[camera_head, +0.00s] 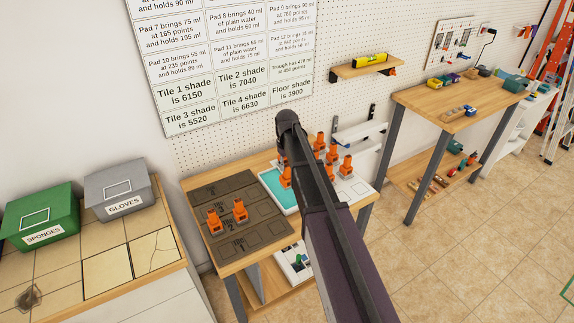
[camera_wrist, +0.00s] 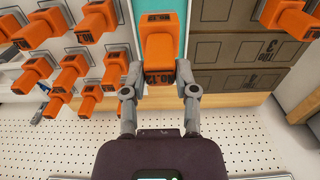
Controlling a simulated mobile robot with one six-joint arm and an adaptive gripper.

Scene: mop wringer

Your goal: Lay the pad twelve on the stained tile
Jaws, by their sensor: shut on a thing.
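My gripper (camera_wrist: 160,92) is shut on an orange pad (camera_wrist: 160,50) whose label reads No. 12. The pad is between the two fingertips, over or in front of a teal surface (camera_wrist: 183,7). In the head view my arm hides the gripper. Dark tile slabs (camera_head: 222,184) numbered 1 to 4 lie on the wooden table left of my arm, and their edge, with a 3, shows at right in the wrist view (camera_wrist: 225,50). Two orange pads (camera_head: 240,210) stand on them. A brown stain (camera_head: 28,297) marks a beige tile on the left bench.
Several other orange pads (camera_wrist: 68,75) stand left of my gripper in the wrist view. A teal trough (camera_head: 271,179) lies beside the slabs. A text board (camera_head: 235,60) hangs above. Green (camera_head: 40,217) and grey (camera_head: 120,187) boxes stand on the left bench.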

